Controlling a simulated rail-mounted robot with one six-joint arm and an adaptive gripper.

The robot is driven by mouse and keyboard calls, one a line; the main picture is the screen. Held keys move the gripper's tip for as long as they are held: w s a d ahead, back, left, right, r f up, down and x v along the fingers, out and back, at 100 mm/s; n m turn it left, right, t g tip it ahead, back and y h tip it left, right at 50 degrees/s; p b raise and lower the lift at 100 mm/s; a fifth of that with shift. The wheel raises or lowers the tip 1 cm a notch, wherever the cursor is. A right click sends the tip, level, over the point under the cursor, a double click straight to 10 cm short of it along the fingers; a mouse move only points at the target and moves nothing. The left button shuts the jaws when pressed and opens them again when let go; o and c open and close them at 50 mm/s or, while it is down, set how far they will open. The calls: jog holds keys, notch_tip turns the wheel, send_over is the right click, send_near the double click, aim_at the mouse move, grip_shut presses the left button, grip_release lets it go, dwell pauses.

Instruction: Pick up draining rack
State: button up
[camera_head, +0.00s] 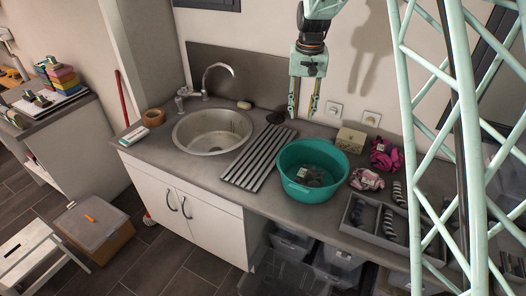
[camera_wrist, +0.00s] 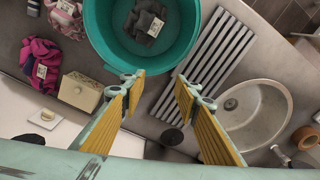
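The draining rack (camera_head: 258,158) is a grey slatted rack lying flat on the counter between the round sink and the teal basin. In the wrist view the rack (camera_wrist: 208,64) runs diagonally beyond my fingertips, its near end close to the right finger in the picture. My gripper (camera_head: 303,110) hangs above the back of the counter, beyond the rack's far end and apart from it. In the wrist view my gripper (camera_wrist: 160,86) has its two yellow-padded fingers spread, with nothing between them.
The teal basin (camera_head: 293,189) holds a dark cloth and stands close to the rack's right. The sink (camera_head: 212,131) and its faucet (camera_head: 218,68) are on the left. A small box (camera_head: 350,140), pink cloths (camera_head: 384,154) and a grey divided tray (camera_head: 356,234) occupy the right.

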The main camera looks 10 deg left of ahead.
jog(key=w+a+f+p, duration=0.3)
jog(key=w+a+f, duration=0.2)
jog(key=f, duration=0.5)
jog(key=shift+w+a+g+p, duration=0.3)
jog(key=shift+w+a+p, duration=0.05)
jog(key=shift+w+a, duration=0.1)
jog(key=shift+f, duration=0.2)
jog(key=shift+f+p, duration=0.55)
jog(key=shift+f, duration=3.65)
jog(key=shift+f, duration=0.15)
jog(key=shift+f+p, duration=0.7)
jog(key=shift+f, duration=1.75)
jog(key=shift+c, duration=0.9)
grip_shut()
